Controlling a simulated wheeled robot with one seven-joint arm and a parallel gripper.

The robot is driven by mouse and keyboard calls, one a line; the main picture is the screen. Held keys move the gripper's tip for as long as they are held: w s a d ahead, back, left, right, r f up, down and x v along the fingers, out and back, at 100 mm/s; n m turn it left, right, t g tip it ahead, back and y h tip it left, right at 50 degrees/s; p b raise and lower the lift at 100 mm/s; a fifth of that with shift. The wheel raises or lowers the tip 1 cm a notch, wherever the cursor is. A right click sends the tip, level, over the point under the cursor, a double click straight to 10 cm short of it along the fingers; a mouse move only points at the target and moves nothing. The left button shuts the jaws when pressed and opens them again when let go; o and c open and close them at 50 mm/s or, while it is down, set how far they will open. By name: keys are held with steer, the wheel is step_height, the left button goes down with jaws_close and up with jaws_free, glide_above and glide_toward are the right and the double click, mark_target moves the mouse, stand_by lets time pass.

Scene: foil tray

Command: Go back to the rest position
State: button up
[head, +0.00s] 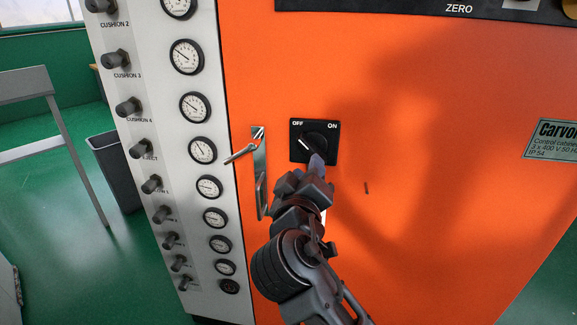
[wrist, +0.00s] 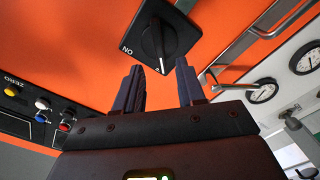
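My gripper (head: 317,163) is just in front of a black rotary switch (head: 301,157) on the orange cabinet front in the head view. The switch has OFF and ON labels at its top corners. In the wrist view my gripper (wrist: 159,74) has its two dark fingers apart with an empty gap between them. The switch (wrist: 180,27) shows beyond the fingertips there, and its knob (wrist: 157,42) is not between the fingers. A white mark shows on the knob, but I cannot tell its exact setting. My gripper hides the switch's lower edge in the head view.
A metal door handle (head: 259,165) sticks out just left of my gripper. A pale panel with gauges (head: 195,107) and knobs stands further left. A grey bin (head: 117,170) and a grey frame (head: 70,140) stand on the green floor at left.

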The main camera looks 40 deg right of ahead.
steer(key=s+a+f+n+t+y, duration=0.1)
steer(key=s+a+f+n+y, duration=0.15)
steer(key=f, duration=0.25)
steer(key=s+a+f+n+t+y, duration=0.2)
steer(key=s+f+y, duration=0.1)
steer(key=f, duration=0.2)
steer(key=s+a+f+n+y, duration=0.1)
steer(key=s+a+f+y, duration=0.25)
steer(key=s, duration=0.25)
steer(key=s+a+f+y, duration=0.3)
steer(key=s+a+y, duration=0.15)
steer(key=s, duration=0.25)
steer(key=s+a+r+m, duration=0.2)
steer(key=s+r, duration=0.1)
steer(key=s, duration=0.4)
steer(key=s+a+r+m+t+y, duration=0.1)
steer(key=s+r, duration=0.2)
steer(key=s, duration=0.4)
steer(key=shift+s+a+m, duration=0.2)
steer(key=shift+a+m, duration=0.15)
steer(key=shift+r, duration=0.1)
